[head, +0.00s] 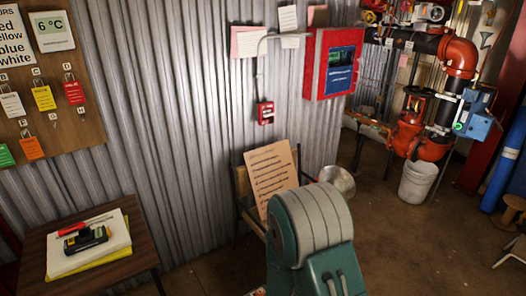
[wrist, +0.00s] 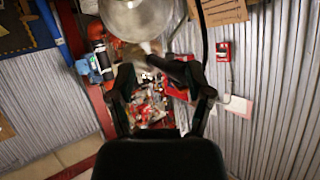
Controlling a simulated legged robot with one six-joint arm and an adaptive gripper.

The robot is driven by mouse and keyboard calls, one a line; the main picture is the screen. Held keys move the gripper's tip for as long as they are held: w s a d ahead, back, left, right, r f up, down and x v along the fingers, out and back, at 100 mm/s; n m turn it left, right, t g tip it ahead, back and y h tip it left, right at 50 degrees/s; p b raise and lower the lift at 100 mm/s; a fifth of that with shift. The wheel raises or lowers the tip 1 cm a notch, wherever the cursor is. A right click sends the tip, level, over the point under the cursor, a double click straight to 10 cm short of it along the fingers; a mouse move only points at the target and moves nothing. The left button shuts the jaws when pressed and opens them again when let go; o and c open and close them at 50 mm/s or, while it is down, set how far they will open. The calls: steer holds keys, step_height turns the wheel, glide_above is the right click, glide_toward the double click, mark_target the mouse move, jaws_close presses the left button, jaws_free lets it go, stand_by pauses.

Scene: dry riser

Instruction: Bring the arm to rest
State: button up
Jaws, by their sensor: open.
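My gripper (wrist: 160,84) shows in the wrist view, its two dark fingers spread apart with nothing held between them. Beyond the fingers is a blurred patch of red and mixed clutter, too unclear to name. A silvery round metal bowl or bell (wrist: 138,14) is at the top of the wrist view, past the fingertips. It also shows in the head view (head: 339,180), right of a written board (head: 271,176). My gripper itself cannot be made out in the head view.
A red panel (head: 331,63) is on the corrugated wall. Red pipework (head: 410,134) and a white bucket (head: 417,181) stand at right. Open floor lies right of centre.

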steer(key=s+r+n+g+y, duration=0.1)
steer(key=s+r+g+y, duration=0.15)
steer(key=r, duration=0.75)
steer(key=s+r+n+g+y, duration=0.1)
steer(key=s+r+n+y, duration=0.2)
steer(key=r, duration=0.7)
steer(key=s+d+r+g, duration=0.1)
steer(key=s+d+r, duration=0.1)
steer(key=s, duration=0.5)
steer(key=s+d+r+g+h, duration=0.1)
steer(key=s+d+r, duration=0.1)
steer(key=s+r, duration=0.2)
steer(key=s+d+r+n+g, duration=0.1)
steer(key=s+d+r, duration=0.1)
steer(key=s, duration=0.8)
steer(key=shift+d+r+h, duration=0.35)
steer(key=shift+d+r, duration=0.05)
steer(key=shift+r, duration=0.15)
steer(key=shift+w, duration=0.1)
stand_by(1.8)
